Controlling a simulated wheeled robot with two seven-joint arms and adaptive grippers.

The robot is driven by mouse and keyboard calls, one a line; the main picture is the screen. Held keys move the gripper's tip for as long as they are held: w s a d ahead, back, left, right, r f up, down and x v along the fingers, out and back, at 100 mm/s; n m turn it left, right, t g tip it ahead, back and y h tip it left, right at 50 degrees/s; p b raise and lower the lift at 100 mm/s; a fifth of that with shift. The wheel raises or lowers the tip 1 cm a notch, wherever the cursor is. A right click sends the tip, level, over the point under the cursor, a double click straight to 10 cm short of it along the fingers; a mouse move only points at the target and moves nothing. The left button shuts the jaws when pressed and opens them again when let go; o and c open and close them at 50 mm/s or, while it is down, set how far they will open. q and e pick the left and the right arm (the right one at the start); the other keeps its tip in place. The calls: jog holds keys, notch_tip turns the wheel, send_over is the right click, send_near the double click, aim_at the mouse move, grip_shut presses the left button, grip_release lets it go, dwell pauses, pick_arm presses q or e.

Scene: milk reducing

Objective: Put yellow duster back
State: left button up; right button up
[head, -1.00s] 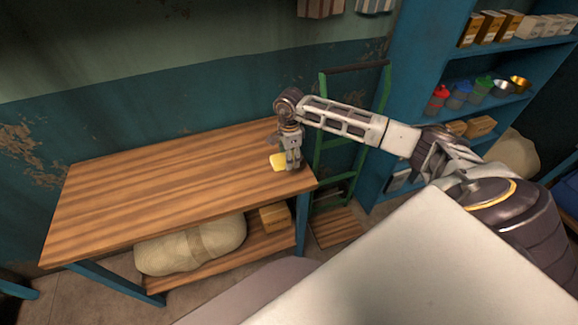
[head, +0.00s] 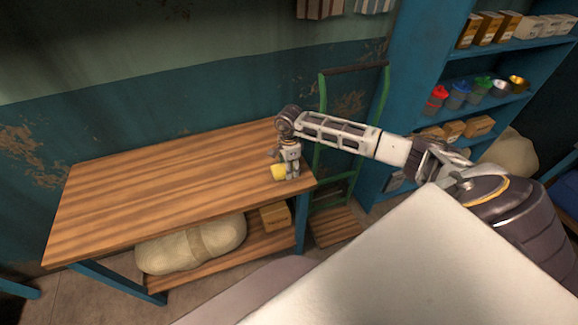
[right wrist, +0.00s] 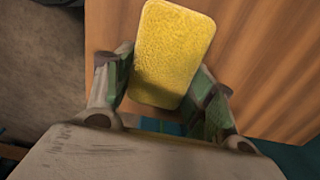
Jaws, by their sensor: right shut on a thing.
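The yellow duster (head: 278,172) is at the right end of the wooden table (head: 150,190), near its right edge. In the right wrist view the duster (right wrist: 172,52) is a yellow rounded block standing between the two fingers. My right gripper (head: 287,176) points down at the table and is shut on the duster; its fingers (right wrist: 175,95) touch the block's sides near its lower part. I cannot tell whether the duster still touches the table. My left gripper is not in view.
The rest of the tabletop is bare. A sack (head: 190,245) and a cardboard box (head: 275,216) lie on its lower shelf. A green hand truck (head: 322,140) stands right of the table. A blue shelf unit (head: 405,85) with boxes and cups is further right.

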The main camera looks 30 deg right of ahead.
jog(key=shift+f, duration=0.1)
jog(key=o, duration=0.5)
jog(key=shift+f, duration=0.1)
jog(key=shift+c, duration=0.2)
jog(key=o, duration=0.4)
jog(key=shift+o, duration=0.2)
notch_tip(320, 180, up, 12)
jog(key=b, duration=0.2)
dwell(0.4)
